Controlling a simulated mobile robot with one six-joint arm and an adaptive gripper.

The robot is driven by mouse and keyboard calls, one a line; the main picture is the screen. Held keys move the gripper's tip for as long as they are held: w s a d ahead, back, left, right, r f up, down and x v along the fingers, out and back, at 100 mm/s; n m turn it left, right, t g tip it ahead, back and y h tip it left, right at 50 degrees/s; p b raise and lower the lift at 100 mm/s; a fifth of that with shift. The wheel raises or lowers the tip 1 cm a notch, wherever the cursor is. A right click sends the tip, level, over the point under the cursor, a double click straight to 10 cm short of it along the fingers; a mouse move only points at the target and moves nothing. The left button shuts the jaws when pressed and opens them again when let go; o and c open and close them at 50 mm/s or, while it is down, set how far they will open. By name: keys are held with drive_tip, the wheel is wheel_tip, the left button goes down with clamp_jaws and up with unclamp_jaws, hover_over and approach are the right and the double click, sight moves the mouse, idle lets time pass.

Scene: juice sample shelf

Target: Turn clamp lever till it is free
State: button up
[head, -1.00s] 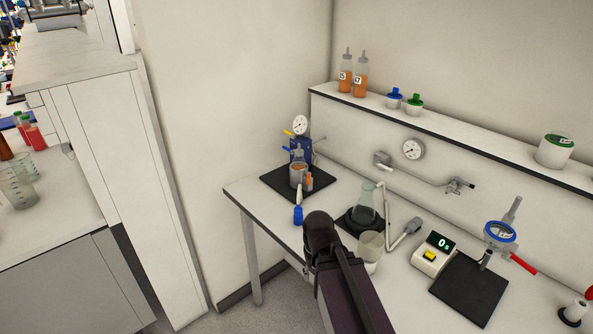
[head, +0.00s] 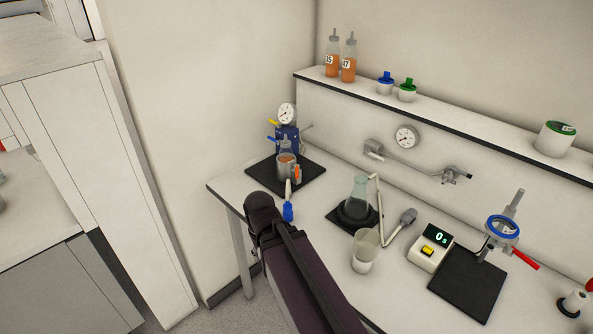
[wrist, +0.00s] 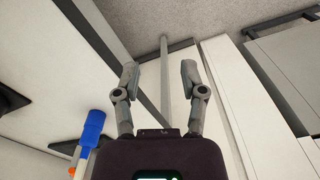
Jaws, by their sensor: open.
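At the left end of the bench, a blue apparatus (head: 288,138) with a round gauge carries a yellow lever (head: 273,122) and a blue lever (head: 271,138). A blue handle (head: 288,210) on a pale shaft is in front of it, near the bench edge; a blue handle also shows in the wrist view (wrist: 92,128). A red lever (head: 525,258) sticks out beside a blue ring (head: 503,227) at the right. I cannot tell which lever is the clamp's. My gripper (wrist: 160,78) is open and empty, with a bench leg and floor beyond its fingers; my arm hides it in the head view.
A flask (head: 357,193) stands on a dark base mid-bench, with a beaker (head: 365,250) in front. A timer (head: 431,248) reading 0 s and a black pad (head: 468,284) are to the right. The shelf (head: 472,136) holds bottles and jars. A tall cabinet (head: 95,190) is left of the bench.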

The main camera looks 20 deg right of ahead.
wheel_tip(320, 180, up, 18)
drive_tip(key=m+t+y+p, duration=0.15)
drive_tip(key=m+p, duration=0.35)
drive_tip(key=p, duration=1.3)
hover_over(297, 173)
drive_tip(key=s+d, duration=0.1)
drive_tip(key=d, duration=0.2)
drive_tip(key=shift+s+a+f+g+y, duration=0.1)
drive_tip(key=shift+a+g+y, duration=0.05)
drive_tip(key=shift+g+y, duration=0.1)
drive_tip(key=shift+f+b, duration=0.2)
drive_tip(key=shift+b, duration=0.25)
drive_tip(key=f+b, duration=0.4)
drive_tip(key=a+f+b, duration=0.1)
drive_tip(key=f+b, duration=0.3)
drive_tip(key=w+a+f+b, duration=0.1)
drive_tip(key=f+b, duration=0.4)
drive_tip(key=shift+a, duration=0.25)
